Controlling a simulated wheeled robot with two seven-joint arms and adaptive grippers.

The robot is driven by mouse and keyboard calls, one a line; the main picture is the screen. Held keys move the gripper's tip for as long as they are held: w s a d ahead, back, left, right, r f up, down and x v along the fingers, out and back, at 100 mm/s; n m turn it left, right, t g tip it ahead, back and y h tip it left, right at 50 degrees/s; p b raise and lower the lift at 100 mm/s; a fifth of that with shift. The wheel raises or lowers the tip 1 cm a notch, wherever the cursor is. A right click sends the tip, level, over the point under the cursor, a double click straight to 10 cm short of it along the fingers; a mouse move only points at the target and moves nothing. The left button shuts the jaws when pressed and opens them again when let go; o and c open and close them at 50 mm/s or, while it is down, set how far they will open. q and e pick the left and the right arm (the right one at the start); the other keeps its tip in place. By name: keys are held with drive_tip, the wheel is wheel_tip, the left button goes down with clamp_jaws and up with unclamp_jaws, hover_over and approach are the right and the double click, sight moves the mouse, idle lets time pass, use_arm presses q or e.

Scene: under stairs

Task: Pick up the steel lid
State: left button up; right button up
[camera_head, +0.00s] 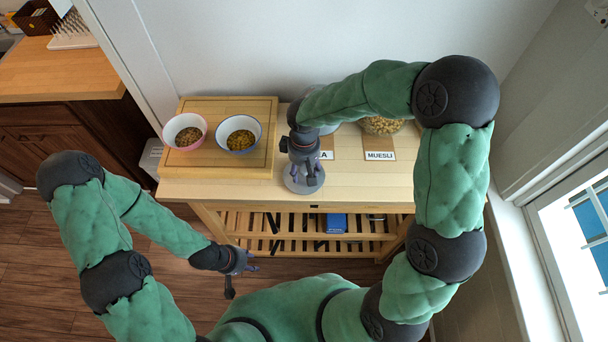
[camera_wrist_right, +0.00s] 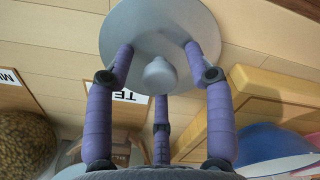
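The steel lid (camera_wrist_right: 158,22) is a round grey disc with a small knob (camera_wrist_right: 158,75) at its centre. In the head view the lid (camera_head: 303,186) is near the front edge of the wooden table, under my right gripper (camera_head: 305,172), which partly covers it. In the right wrist view the purple fingers of my right gripper (camera_wrist_right: 159,78) are spread around the knob, with gaps between them and it. I cannot tell whether the fingertips touch the lid's top. My left gripper (camera_head: 246,264) is empty, in front of the table and below its top, with its fingers apart.
A wooden board (camera_head: 228,104) at the table's left holds a pink-rimmed bowl (camera_head: 186,132) and a blue-rimmed bowl (camera_head: 239,134), both with food. A muesli bowl (camera_head: 381,126) and its label (camera_head: 380,156) are at the right. A slatted shelf (camera_head: 300,243) is below.

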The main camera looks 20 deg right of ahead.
clamp_jaws()
drive_tip(key=shift+r, duration=0.1)
drive_tip(key=shift+r, duration=0.3)
wheel_tip(320, 180, up, 2)
drive_tip(key=shift+r+p, duration=0.1)
drive_tip(key=shift+p, duration=0.45)
drive_tip(key=s+a+r+p, duration=0.2)
drive_tip(key=s+a+r, duration=0.7)
drive_tip(key=a+r, duration=0.1)
drive_tip(key=shift+s, duration=0.3)
drive_tip(key=shift+a, duration=0.1)
